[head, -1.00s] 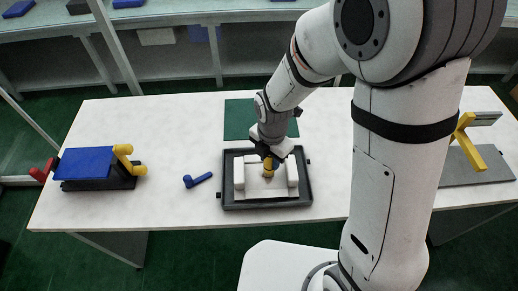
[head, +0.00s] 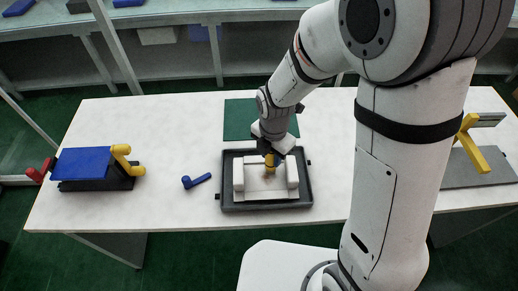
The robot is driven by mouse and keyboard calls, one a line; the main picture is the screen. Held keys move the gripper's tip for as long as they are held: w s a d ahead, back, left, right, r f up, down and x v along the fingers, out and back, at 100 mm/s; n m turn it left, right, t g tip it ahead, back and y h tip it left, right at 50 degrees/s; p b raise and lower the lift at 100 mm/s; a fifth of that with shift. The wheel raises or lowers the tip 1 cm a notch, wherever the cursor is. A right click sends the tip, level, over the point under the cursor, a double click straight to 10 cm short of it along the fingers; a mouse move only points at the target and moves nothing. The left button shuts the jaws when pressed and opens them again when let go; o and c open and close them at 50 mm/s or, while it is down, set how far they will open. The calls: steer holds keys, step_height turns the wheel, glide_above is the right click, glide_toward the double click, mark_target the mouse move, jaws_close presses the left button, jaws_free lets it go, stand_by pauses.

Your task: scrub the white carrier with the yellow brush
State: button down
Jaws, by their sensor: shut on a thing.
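The white carrier (head: 262,194) sits in a dark grey tray (head: 227,205) at the middle of the table. Its raised blocks stand at the left and right sides. My gripper (head: 270,153) points down over the carrier and is shut on the yellow brush (head: 270,165). The brush is upright between the two side blocks, toward the back of the carrier. Its lower end is at the carrier's surface, but I cannot tell whether it touches. The fingertips are small and partly hidden by the wrist.
A green mat (head: 239,115) lies behind the tray. A blue handle-shaped part (head: 196,181) lies left of it. A blue-topped fixture (head: 86,163) with yellow and red handles stands at the far left. A grey plate with a yellow clamp (head: 470,150) is at the right. The table between them is clear.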

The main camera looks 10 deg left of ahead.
steer(key=a, duration=0.3)
steer(key=shift+s+a+f, duration=0.1)
steer(key=shift+s, duration=0.2)
step_height(320, 180, up, 8)
steer(key=p, duration=0.5)
steer(key=shift+s+a, duration=0.15)
steer(key=shift+a, duration=0.05)
